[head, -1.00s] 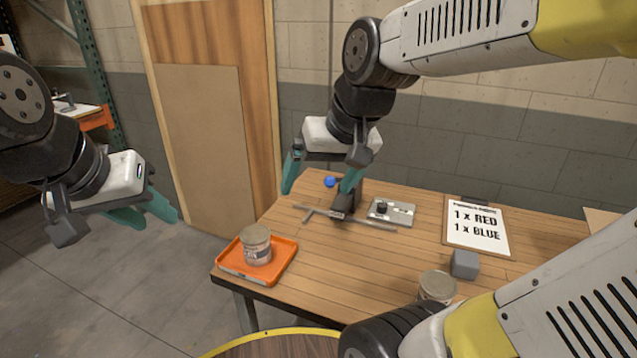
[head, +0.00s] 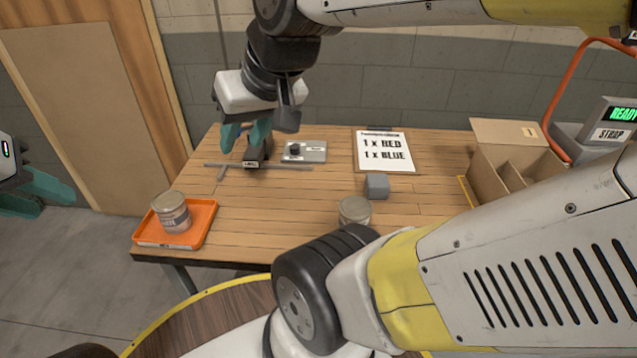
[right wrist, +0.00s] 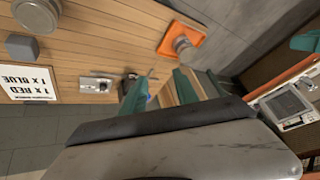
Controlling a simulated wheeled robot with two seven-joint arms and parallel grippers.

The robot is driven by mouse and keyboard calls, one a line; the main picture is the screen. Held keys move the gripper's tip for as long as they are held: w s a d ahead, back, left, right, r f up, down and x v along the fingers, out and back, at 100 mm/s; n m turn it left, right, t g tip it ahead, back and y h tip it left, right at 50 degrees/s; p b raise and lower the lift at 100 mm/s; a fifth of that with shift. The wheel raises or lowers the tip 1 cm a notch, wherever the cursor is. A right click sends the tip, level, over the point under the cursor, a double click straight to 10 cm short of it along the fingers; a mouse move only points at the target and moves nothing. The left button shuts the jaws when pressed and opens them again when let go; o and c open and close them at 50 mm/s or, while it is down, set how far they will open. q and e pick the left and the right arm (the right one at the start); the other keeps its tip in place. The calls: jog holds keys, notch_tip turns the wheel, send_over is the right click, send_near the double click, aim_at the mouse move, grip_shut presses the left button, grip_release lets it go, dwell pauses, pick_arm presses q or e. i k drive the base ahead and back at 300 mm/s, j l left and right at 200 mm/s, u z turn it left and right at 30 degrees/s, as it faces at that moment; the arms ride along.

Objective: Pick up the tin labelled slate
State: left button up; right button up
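One grey-lidded tin (head: 172,214) stands upright on an orange tray (head: 205,228) at the table's left front corner. Its label is too small to read. A second tin (head: 355,210) stands near the table's front edge, its lower part hidden by my arm; its label cannot be read. Both tins also show in the right wrist view, the tray one (right wrist: 184,46) and the other (right wrist: 38,15). My right gripper (head: 246,135) is open and empty above the table's back left, apart from both tins. My left gripper (head: 35,195) looks open and empty, left of the table, partly out of frame.
A dark stand, thin bars and a metal plate (head: 305,151) lie near the back left. A grey block (head: 376,186), a clipboard (head: 386,150) and a divided cardboard box (head: 510,160) stand further right. The tabletop between the tray and the second tin is clear.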

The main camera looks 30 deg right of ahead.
aim_at(352, 209)
jog(key=k+j+z, duration=0.1)
jog(key=z, duration=1.55)
jog(key=l, duration=0.7)
